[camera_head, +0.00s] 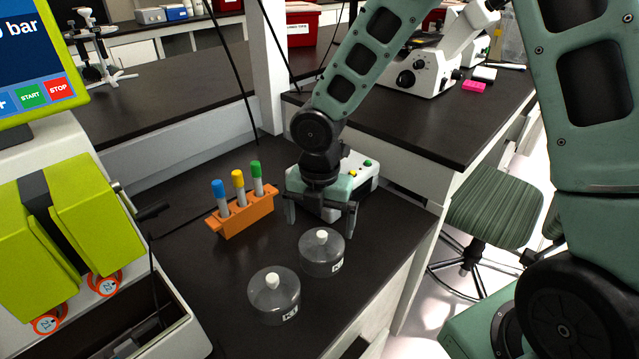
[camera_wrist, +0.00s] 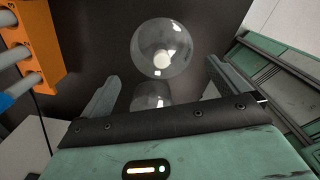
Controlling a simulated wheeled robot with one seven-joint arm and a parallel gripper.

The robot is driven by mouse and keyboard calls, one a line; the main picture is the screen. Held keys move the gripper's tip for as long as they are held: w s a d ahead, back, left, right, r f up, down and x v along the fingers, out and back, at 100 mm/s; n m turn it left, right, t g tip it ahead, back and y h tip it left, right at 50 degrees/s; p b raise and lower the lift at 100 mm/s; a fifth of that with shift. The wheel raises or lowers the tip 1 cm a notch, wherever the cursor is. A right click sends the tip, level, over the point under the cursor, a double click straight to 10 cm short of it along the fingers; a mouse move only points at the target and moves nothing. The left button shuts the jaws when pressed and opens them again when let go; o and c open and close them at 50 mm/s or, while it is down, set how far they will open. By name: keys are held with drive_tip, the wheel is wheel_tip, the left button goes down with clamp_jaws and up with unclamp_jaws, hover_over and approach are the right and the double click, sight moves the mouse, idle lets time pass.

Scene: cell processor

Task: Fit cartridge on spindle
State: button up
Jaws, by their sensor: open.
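Two clear, round, lidded vessels with white knobs, which look like the cartridges, stand on the dark bench: a front one (camera_head: 275,300) and one behind it to the right (camera_head: 322,262). My gripper (camera_head: 320,226) points down, open and empty, just behind and above the right one. In the wrist view my gripper (camera_wrist: 163,72) has its fingers apart. One vessel (camera_wrist: 160,45) shows whole beyond the fingertips there. A second (camera_wrist: 150,98) shows between the fingers, partly hidden by the gripper body. I cannot make out a spindle for certain.
An orange rack (camera_head: 246,219) with blue, yellow and green capped tubes stands left of my gripper. A white device (camera_head: 335,205) with coloured buttons is behind it. The lime-green machine (camera_head: 60,245) with a screen fills the left. The bench's right edge lies close by.

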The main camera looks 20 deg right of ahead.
wheel_tip(320, 180, up, 7)
drive_tip(key=p, duration=0.1)
drive_tip(key=s+a+r+m, duration=0.3)
drive_tip(key=s+m, duration=0.7)
drive_tip(key=s+a+r+m, duration=0.2)
drive_tip(key=s+a+m, duration=0.1)
drive_tip(key=s+m, duration=0.7)
drive_tip(key=shift+s+r+y, duration=0.2)
drive_tip(key=shift+r+y, duration=0.1)
drive_tip(key=shift+r, duration=0.1)
